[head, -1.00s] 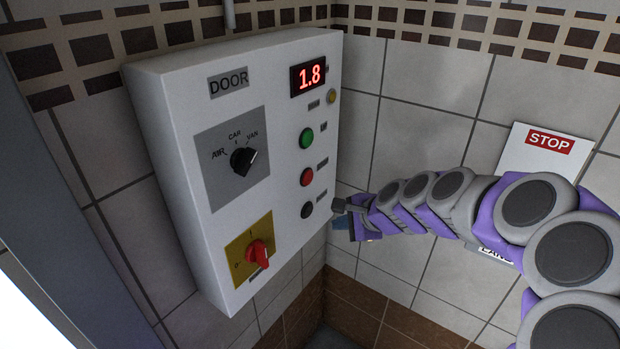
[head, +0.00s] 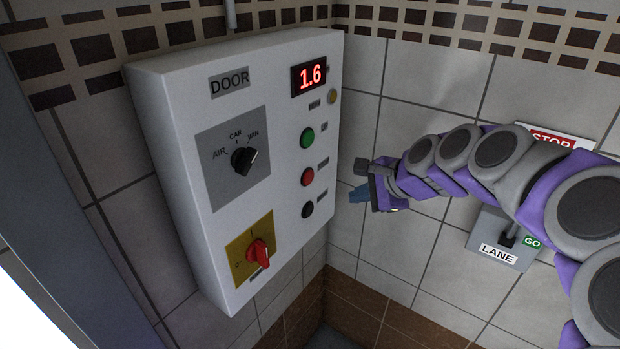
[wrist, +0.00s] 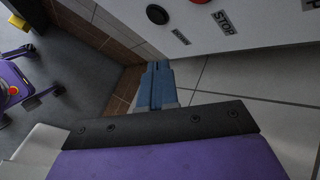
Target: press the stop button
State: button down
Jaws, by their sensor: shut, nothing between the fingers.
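The red stop button (head: 307,176) is on the right side of the white door panel (head: 180,120), between a green button above and a black one below. In the wrist view the red button (wrist: 200,1) is cut by the top edge, next to a label reading STOP (wrist: 224,22). My gripper (head: 358,190) is to the right of the panel, about level with the red and black buttons and apart from them. In the wrist view its blue fingers (wrist: 156,82) are together and empty, below the black button.
The panel also has a green button (head: 307,137), a black button (head: 307,209), a selector knob (head: 243,160), a red switch (head: 260,253) and a display (head: 309,75) reading 1.6. A STOP sign (head: 553,138) and a LANE lever plate (head: 500,240) are on the right wall, partly behind my arm.

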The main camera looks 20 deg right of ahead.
jog(key=w+a, duration=0.4)
jog(key=w, duration=0.3)
jog(key=shift+w+a, duration=0.15)
jog(key=shift+a, duration=0.15)
jog(key=shift+w, duration=0.1)
dwell(1.9)
jog(key=shift+w+a, duration=0.2)
jog(key=shift+a, duration=0.05)
jog(key=shift+w+a, duration=0.2)
jog(key=shift+w, duration=0.15)
dwell(0.8)
jog(key=shift+s+d, duration=0.1)
jog(key=shift+s, duration=0.05)
jog(key=shift+s+d+r, duration=0.1)
jog(key=shift+s+d, duration=0.25)
jog(key=shift+s, duration=0.25)
jog(key=s+d, duration=0.1)
jog(key=s, duration=0.1)
jog(key=s+d, duration=0.1)
jog(key=s, duration=0.1)
jog(key=shift+s+d, duration=0.1)
jog(key=shift+d, duration=0.2)
dwell(0.3)
